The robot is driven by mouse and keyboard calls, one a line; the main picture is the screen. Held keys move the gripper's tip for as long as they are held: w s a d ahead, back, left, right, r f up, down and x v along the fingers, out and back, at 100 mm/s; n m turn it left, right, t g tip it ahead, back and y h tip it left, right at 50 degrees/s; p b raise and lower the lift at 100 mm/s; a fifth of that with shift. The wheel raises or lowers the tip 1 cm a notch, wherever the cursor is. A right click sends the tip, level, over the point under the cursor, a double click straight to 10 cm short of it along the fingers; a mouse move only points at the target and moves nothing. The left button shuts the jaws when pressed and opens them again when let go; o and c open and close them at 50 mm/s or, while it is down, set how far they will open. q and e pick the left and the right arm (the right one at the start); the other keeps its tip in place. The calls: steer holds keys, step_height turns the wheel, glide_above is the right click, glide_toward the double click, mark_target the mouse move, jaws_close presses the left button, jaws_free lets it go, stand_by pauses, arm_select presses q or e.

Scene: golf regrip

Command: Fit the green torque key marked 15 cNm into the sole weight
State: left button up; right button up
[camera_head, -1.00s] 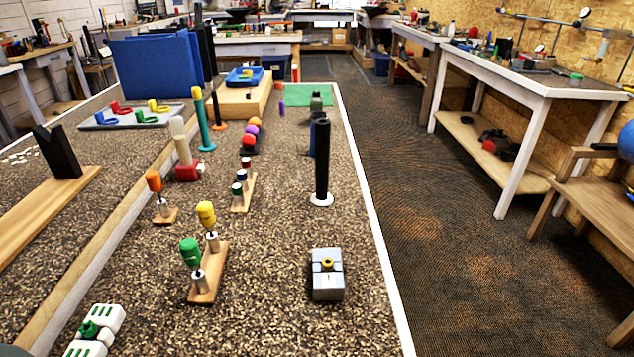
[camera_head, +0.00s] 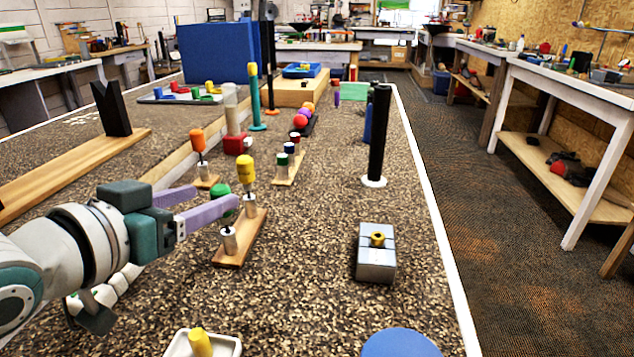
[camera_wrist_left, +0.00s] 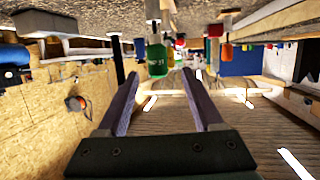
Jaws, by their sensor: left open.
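The green torque key (camera_head: 220,191) stands upright in a wooden holder (camera_head: 229,259) beside a yellow key (camera_head: 246,172). My left gripper (camera_head: 215,196) is open and level with the green handle, its near finger covering part of it. In the left wrist view, which is upside down, the green key (camera_wrist_left: 157,60) shows between and beyond the open fingertips (camera_wrist_left: 157,78); its small print is hard to read. The sole weight, a small yellow-gold piece (camera_head: 377,239), sits on top of a grey block (camera_head: 376,265) to the right. My right gripper is out of view.
An orange-handled key (camera_head: 197,141) stands behind the holder. A black upright cylinder (camera_head: 379,135) stands beyond the grey block. A white tray (camera_head: 228,344) with a yellow object and a blue disc (camera_head: 400,344) are at the front. The tabletop between holder and block is clear.

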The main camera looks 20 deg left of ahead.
arm_select(q)
steer(key=shift+r+b+x, duration=0.1)
steer(key=shift+b+x, duration=0.2)
steer(key=shift+x, duration=1.45)
steer(key=shift+r+b+x, duration=0.15)
steer(key=shift+b+x, duration=0.1)
steer(key=shift+x, duration=1.55)
steer(key=shift+d, duration=0.15)
steer(key=shift+c, duration=0.4)
jaws_close()
